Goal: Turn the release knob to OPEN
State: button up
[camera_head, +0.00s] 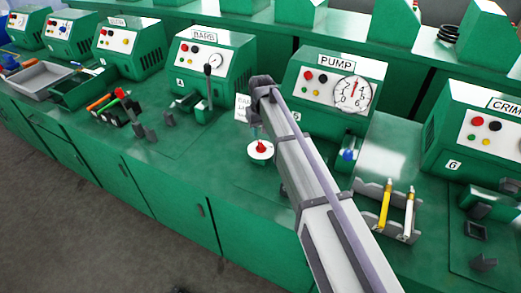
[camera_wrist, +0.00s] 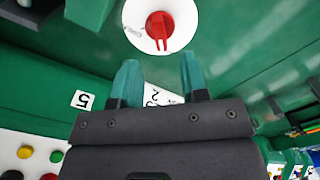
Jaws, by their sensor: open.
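The red release knob (camera_head: 261,147) sits on a round white dial (camera_head: 253,156) on the green bench top, in front of the PUMP unit. In the wrist view the knob (camera_wrist: 160,24) is at the top centre, with a pale mark beside it that I cannot read. My gripper (camera_head: 256,131) hangs just above and behind the knob in the head view, partly hidden by my arm. In the wrist view my gripper (camera_wrist: 158,72) has its two teal fingers apart, with nothing between them. The knob lies beyond the fingertips, and the fingers do not appear to touch it.
The PUMP unit (camera_head: 335,88) with its gauge stands behind. A BARB unit (camera_head: 205,77) with a black-knobbed lever (camera_head: 208,85) is left. A rack (camera_head: 376,209) with yellow and white tubes stands right. A sign (camera_head: 242,108) is close to my gripper. Bench in front is clear.

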aim_at(261, 143)
notch_tip(261, 143, down, 7)
jog(key=b, duration=0.4)
jog(key=shift+r+b, duration=0.2)
jog(key=shift+b, duration=0.15)
jog(key=shift+r, duration=0.1)
jog(key=shift+c, duration=0.2)
grip_shut()
